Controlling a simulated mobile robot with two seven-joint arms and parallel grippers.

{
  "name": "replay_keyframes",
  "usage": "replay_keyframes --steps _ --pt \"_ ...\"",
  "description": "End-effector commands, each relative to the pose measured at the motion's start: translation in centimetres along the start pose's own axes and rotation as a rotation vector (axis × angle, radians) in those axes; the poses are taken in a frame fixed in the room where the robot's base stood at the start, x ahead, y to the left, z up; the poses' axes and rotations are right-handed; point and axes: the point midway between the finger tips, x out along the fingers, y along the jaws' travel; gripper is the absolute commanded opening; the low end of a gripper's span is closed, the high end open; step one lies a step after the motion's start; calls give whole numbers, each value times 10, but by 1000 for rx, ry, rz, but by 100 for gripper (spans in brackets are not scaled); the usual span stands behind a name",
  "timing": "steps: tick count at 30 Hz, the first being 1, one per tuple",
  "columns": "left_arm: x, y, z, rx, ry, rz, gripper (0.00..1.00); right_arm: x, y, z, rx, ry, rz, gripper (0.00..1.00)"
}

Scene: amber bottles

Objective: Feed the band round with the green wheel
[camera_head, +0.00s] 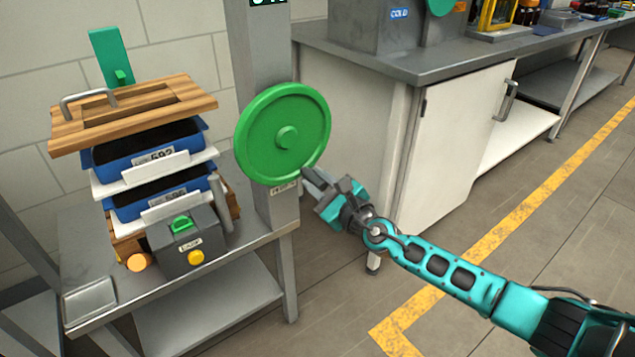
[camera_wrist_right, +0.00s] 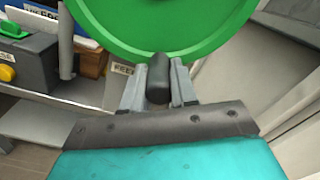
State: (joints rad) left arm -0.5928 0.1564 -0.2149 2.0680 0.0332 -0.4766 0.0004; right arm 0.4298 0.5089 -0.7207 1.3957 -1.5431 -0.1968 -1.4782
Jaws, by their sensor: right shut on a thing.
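The green wheel (camera_head: 270,125) is a round disc with a small hub, mounted on the front of a grey column (camera_head: 262,55). My right gripper (camera_head: 309,177) is at the wheel's lower right edge. In the right wrist view the wheel (camera_wrist_right: 165,22) fills the top, and my right gripper (camera_wrist_right: 158,82) is shut on a dark rounded handle (camera_wrist_right: 158,75) in front of the wheel's lower rim. The handle is hidden by the fingers in the head view. I cannot make out a band. My left gripper is not in view.
Left of the wheel, a stack of blue trays (camera_head: 150,145) under a wooden frame (camera_head: 135,105) stands on a metal table (camera_head: 85,245). A dark box (camera_head: 188,240) with green and yellow knobs sits in front. A white cabinet (camera_head: 455,150) stands right. Floor between is open.

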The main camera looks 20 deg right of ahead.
Motion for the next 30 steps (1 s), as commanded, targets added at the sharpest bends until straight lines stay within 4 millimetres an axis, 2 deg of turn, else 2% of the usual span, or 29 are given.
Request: replay_keyframes --steps 2,3,10,20,23,30 --pt "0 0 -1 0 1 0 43 0 -2 -1 1 2 -3 0" --pt "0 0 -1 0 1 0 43 0 -2 -1 1 2 -3 31" --pt "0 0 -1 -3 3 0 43 0 -1 0 2 0 -2 53" --pt "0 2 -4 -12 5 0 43 -6 -1 0 2 0 0 53" --pt "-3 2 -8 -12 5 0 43 -19 -1 0 1 2 1 53" --pt "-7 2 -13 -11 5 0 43 -72 0 -1 1 4 2 53"
